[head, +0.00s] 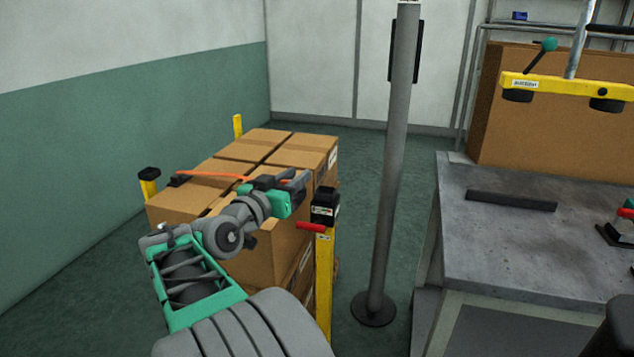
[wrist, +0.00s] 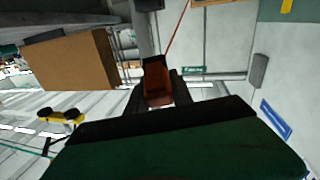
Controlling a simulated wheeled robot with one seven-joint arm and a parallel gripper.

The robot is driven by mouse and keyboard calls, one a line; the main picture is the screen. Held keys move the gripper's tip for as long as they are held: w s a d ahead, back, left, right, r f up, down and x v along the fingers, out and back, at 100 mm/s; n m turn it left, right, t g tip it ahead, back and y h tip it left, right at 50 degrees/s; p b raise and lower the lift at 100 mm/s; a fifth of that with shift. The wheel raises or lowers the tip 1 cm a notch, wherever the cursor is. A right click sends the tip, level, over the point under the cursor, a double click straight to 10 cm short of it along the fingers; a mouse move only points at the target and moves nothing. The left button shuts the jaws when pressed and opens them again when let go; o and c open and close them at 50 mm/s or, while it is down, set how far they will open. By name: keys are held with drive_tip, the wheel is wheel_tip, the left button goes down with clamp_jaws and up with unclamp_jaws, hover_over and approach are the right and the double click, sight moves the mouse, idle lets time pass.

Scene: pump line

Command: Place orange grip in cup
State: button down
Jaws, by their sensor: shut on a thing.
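My gripper (head: 298,183) is above the right edge of the stacked boxes, its jaws shut. In the wrist view, my gripper (wrist: 158,88) holds an orange-brown piece, the orange grip (wrist: 157,82), between its fingers. An orange line (wrist: 177,28) runs up from near it. A black holder (head: 325,205), perhaps the cup, tops the yellow post (head: 324,285) just right of and below my gripper. Its opening is not clear.
Cardboard boxes (head: 183,201) stand under the arm. A red handle (head: 311,227) sticks out left from the yellow post. A grey pole (head: 395,160) stands further right. A grey workbench (head: 530,245) carries a dark bar (head: 511,201). Floor between pole and bench is clear.

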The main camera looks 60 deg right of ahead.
drive_tip(key=d+f+b, duration=0.1)
drive_tip(key=d+f, duration=0.1)
drive_tip(key=d, duration=0.2)
drive_tip(key=d+f+b, duration=0.1)
drive_tip(key=d+f, duration=0.2)
drive_tip(key=d, duration=0.2)
drive_tip(key=d+f+b, duration=0.1)
drive_tip(key=d+f, duration=0.2)
drive_tip(key=d, duration=0.2)
drive_tip(key=shift+s, duration=0.35)
drive_tip(key=shift+d+r, duration=0.1)
drive_tip(key=shift+r, duration=0.05)
drive_tip(key=shift+f+b, duration=0.25)
drive_tip(key=shift+b, duration=0.15)
drive_tip(key=c, duration=1.1)
unclamp_jaws()
drive_tip(key=shift+r, duration=0.1)
